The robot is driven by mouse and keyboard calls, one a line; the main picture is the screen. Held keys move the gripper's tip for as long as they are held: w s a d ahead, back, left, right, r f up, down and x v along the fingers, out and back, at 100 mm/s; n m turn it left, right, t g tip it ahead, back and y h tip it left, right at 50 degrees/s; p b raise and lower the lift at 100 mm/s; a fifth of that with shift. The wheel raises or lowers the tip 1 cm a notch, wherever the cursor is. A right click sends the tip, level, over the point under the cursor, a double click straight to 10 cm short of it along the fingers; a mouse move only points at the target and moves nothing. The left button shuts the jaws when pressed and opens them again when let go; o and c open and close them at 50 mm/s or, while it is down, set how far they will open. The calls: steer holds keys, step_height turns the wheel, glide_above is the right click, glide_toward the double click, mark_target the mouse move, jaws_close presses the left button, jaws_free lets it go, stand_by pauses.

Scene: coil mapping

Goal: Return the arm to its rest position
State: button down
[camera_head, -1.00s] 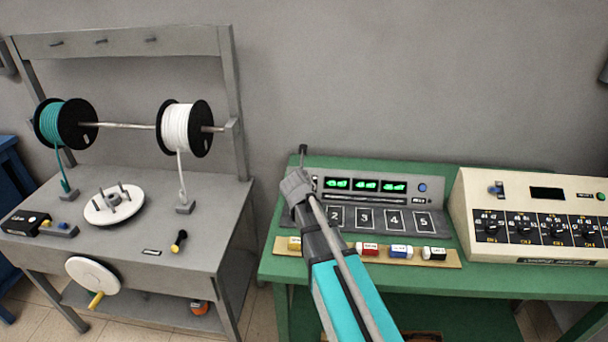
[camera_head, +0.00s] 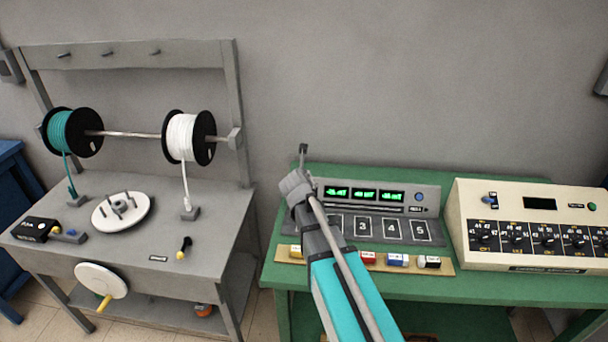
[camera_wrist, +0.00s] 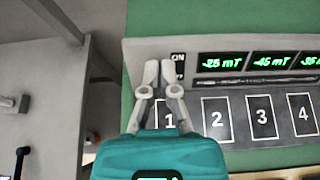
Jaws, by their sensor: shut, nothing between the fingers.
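My arm reaches up from the bottom centre of the head view over the green bench (camera_head: 285,215). My gripper (camera_head: 303,150) is at its end, at the left end of the grey meter panel (camera_head: 420,212). In the wrist view my gripper (camera_wrist: 160,68) is shut with nothing between its fingers. It hangs in front of the panel, over the pad marked 1 (camera_wrist: 170,118); contact cannot be told. Pads 2 (camera_wrist: 217,119), 3 and 4 show to its right.
A grey winding table (camera_head: 215,235) with a teal spool (camera_head: 62,132) and a white spool (camera_head: 180,137) stands left. A cream box with dials (camera_head: 540,205) stands right on the bench. Colour-labelled blocks (camera_head: 397,260) lie on a strip before the panel. The wall area above is clear.

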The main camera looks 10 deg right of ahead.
stand_by(0.3)
steer(key=s+f+m+g, duration=0.3)
steer(key=s+m, duration=0.3)
steer(key=m, duration=0.2)
steer(key=s+d+f+m+g+y, duration=0.1)
steer(key=s+f+m+g, duration=0.2)
steer(key=s+m, duration=0.4)
steer(key=s+d+f+m+g+y, duration=0.1)
steer(key=s+f+m+g, duration=0.2)
steer(key=s+m, duration=0.3)
steer(key=shift+s+f+m, duration=0.1)
steer(key=shift+m, duration=0.8)
steer(key=shift+s+f+m, duration=0.1)
steer(key=shift+m, duration=0.8)
steer(key=s+m+g, duration=0.1)
steer(key=s+m, duration=0.1)
steer(key=s+a+m+y, duration=0.1)
steer(key=s+m, duration=0.1)
steer(key=s+m+g, duration=0.1)
steer(key=s+m, duration=0.1)
steer(key=shift+s+a+f+g, duration=0.15)
steer(key=shift+a+f+g, duration=0.1)
steer(key=shift+f+g, duration=0.1)
steer(key=shift+s+a+m+y, duration=0.15)
steer(key=shift+s+m+y, duration=0.35)
steer(key=shift+m, duration=0.4)
steer(key=shift+s, duration=0.1)
